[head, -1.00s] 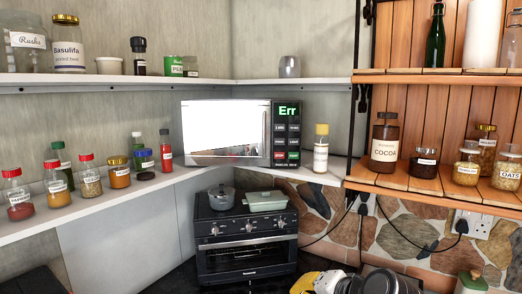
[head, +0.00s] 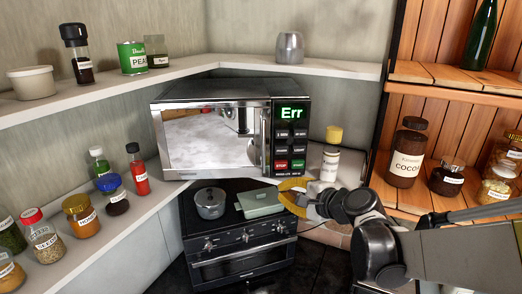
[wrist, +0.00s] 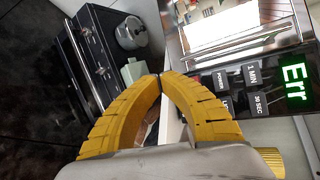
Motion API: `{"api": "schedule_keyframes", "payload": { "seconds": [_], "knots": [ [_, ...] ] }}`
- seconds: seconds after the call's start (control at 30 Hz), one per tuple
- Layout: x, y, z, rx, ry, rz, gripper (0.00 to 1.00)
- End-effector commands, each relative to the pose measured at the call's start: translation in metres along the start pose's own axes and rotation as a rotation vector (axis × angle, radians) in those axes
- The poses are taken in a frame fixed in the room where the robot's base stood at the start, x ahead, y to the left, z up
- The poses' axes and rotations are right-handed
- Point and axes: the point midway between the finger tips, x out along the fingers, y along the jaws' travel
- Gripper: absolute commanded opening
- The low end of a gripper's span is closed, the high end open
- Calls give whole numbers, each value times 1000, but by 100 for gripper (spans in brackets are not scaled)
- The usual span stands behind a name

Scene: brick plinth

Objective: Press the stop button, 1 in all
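The microwave (head: 205,140) stands on the corner shelf, its display lit with green "Err". Its red stop button (head: 281,165) is at the lower left of the keypad, beside a green start button (head: 298,164). My gripper (head: 284,187), with yellow fingers, is just below the keypad in the head view, apart from the stop button as far as I can tell. In the wrist view the fingertips of my gripper (wrist: 160,76) meet, with nothing between them. The microwave's display (wrist: 295,82) and some grey keys show there; the stop button is not visible, perhaps behind a finger.
A yellow-capped jar (head: 329,160) stands just right of the microwave, close to my arm. A toaster oven (head: 240,240) with a pot (head: 210,204) and a green dish (head: 260,203) is below. Spice jars line the left shelf; a wooden rack (head: 450,75) stands right.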

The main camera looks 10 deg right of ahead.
Motion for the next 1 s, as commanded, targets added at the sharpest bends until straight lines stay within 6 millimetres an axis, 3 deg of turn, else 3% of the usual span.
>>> {"api": "schedule_keyframes", "payload": {
  "seconds": [0.47, 1.0],
  "knots": [
    [4, -2, -3, 1, 0, -1, 0],
    [59, -30, -32, 1, 0, 0, 0]
  ]
}}
